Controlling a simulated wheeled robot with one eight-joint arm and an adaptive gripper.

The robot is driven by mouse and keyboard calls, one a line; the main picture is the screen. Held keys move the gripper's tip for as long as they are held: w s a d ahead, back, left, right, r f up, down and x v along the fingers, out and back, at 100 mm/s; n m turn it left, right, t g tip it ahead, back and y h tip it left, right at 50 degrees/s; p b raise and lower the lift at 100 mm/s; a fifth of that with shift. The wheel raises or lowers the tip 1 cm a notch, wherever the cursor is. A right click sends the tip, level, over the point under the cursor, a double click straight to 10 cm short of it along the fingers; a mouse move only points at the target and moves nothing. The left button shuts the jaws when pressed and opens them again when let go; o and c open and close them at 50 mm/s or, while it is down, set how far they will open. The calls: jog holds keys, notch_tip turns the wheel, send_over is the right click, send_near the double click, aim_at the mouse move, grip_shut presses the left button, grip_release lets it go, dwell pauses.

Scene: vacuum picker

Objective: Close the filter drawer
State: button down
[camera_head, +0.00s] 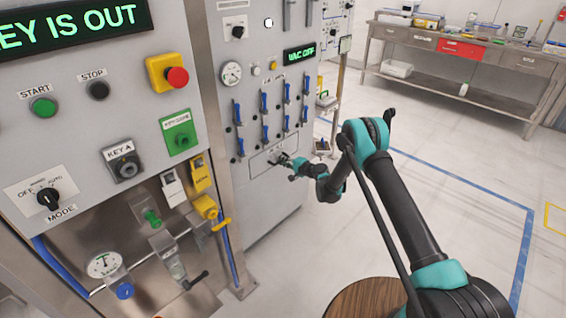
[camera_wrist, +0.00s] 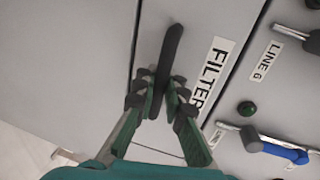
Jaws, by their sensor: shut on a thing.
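The filter drawer (camera_head: 258,165) is a grey panel low on the right cabinet, below the rows of blue levers. In the wrist view its grey front (camera_wrist: 185,25) carries a black bar handle (camera_wrist: 173,45) and a white label reading "FILTER". My gripper (camera_head: 284,160) reaches the drawer front from the right. In the wrist view its green fingers (camera_wrist: 163,88) are shut on the black handle, one on each side. I cannot tell how far the drawer stands out from the cabinet.
Several blue-handled levers (camera_head: 264,102) sit just above the drawer; one (camera_wrist: 285,152) is close to my gripper in the wrist view. The left panel has buttons and a yellow valve (camera_head: 207,207). Open floor (camera_head: 440,140) lies to the right, before a workbench (camera_head: 480,57).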

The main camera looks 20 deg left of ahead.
jog(key=c, duration=1.6)
grip_release()
jog(key=shift+w+a, duration=0.1)
jog(key=shift+a, duration=0.05)
jog(key=v, duration=1.2)
